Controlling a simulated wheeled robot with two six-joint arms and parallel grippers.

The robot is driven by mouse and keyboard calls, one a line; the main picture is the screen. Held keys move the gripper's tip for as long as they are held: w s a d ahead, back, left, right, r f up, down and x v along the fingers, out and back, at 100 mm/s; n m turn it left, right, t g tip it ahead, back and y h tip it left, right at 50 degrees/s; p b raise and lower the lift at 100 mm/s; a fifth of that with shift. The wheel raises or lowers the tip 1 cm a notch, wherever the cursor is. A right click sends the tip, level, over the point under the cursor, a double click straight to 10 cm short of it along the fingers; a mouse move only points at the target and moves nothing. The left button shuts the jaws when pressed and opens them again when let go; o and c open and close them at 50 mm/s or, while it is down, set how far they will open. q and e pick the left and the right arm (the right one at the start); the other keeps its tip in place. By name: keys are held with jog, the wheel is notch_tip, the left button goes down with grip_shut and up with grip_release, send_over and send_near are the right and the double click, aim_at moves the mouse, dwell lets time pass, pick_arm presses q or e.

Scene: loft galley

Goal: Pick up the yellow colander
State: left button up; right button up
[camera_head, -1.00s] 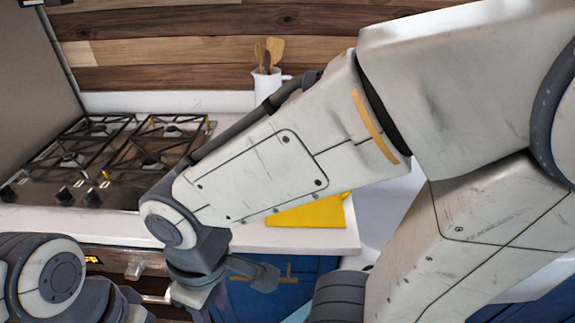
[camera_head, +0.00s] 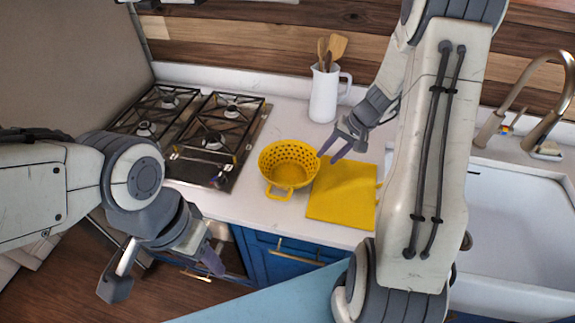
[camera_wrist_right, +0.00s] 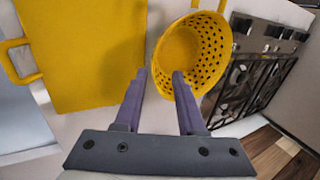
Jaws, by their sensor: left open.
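The yellow colander (camera_head: 290,165) stands upright on the white counter between the stove and a yellow board. It also shows in the right wrist view (camera_wrist_right: 180,50), with its holes and rim near the fingertips. My right gripper (camera_head: 331,157) is open just right of the colander's rim. In the wrist view my right gripper (camera_wrist_right: 159,74) has one fingertip overlapping the near rim and the other over the gap towards the board. I cannot tell whether it touches the colander. My left gripper (camera_head: 163,276) is open and empty, low at the left in front of the counter.
The yellow board (camera_head: 342,195) lies right beside the colander. A gas stove (camera_head: 205,138) is left, a white pitcher (camera_head: 323,97) with wooden utensils behind. A white sink (camera_head: 515,230) and a faucet (camera_head: 550,115) are at right. Blue cabinets (camera_head: 280,258) are below the counter.

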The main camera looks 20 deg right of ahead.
aim_at(314, 172)
jog(key=p+x, duration=0.1)
jog(key=x, duration=0.5)
jog(key=p+x, duration=0.1)
jog(key=x, duration=0.2)
jog(key=shift+d+f+p, duration=0.2)
jog(key=shift+f+p, duration=0.15)
jog(key=shift+f, duration=0.05)
jog(key=shift+w+f, duration=0.15)
jog(key=shift+f, duration=0.2)
grip_shut()
dwell(0.8)
